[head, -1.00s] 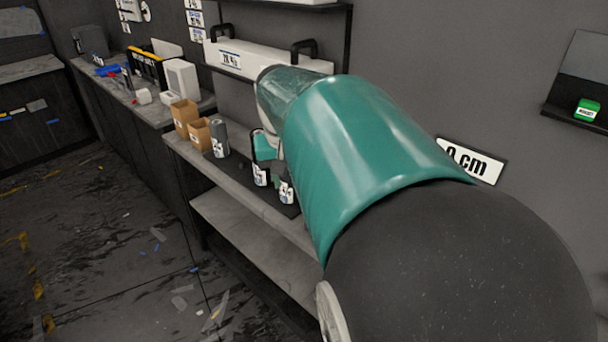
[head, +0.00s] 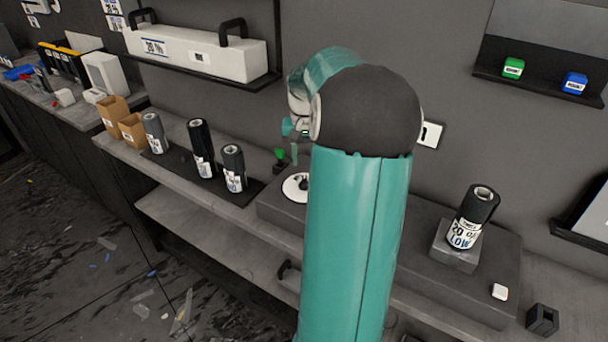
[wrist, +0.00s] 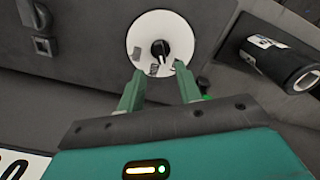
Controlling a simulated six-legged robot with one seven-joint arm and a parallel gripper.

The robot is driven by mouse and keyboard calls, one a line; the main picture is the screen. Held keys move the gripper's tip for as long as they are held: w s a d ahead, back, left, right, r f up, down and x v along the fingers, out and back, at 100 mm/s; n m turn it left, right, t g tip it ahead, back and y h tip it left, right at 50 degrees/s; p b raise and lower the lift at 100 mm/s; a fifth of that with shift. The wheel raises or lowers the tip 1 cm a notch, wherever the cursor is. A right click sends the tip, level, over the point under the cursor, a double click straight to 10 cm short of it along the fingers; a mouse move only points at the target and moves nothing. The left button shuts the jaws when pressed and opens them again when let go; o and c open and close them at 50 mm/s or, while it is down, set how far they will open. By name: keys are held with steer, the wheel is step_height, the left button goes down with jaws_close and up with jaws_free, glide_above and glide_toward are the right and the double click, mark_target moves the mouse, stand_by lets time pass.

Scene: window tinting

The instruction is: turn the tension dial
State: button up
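The tension dial shows in the wrist view as a white disc (wrist: 143,30) with a black knob (wrist: 160,48) at its middle. In the head view the white dial disc (head: 293,187) is partly hidden behind my arm. My gripper (wrist: 157,72) is open, its two green fingers apart and empty between them. The fingertips lie at the disc's lower edge in the wrist view, with the knob just beyond the gap. I cannot tell how far above the disc they are. In the head view my gripper (head: 295,135) is mostly hidden by my arm.
The dark bench unit (head: 425,225) carries a film roll (head: 470,218) labelled 20 % LOW on a block. Several rolls (head: 200,148) stand left of the dial. Green (head: 513,67) and blue (head: 575,83) blocks sit on a wall shelf.

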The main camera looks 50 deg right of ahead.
mark_target(304, 178)
step_height(304, 178, down, 7)
steer(key=shift+r, duration=0.1)
steer(key=shift+c, duration=0.4)
steer(key=shift+w, duration=0.1)
jaws_close()
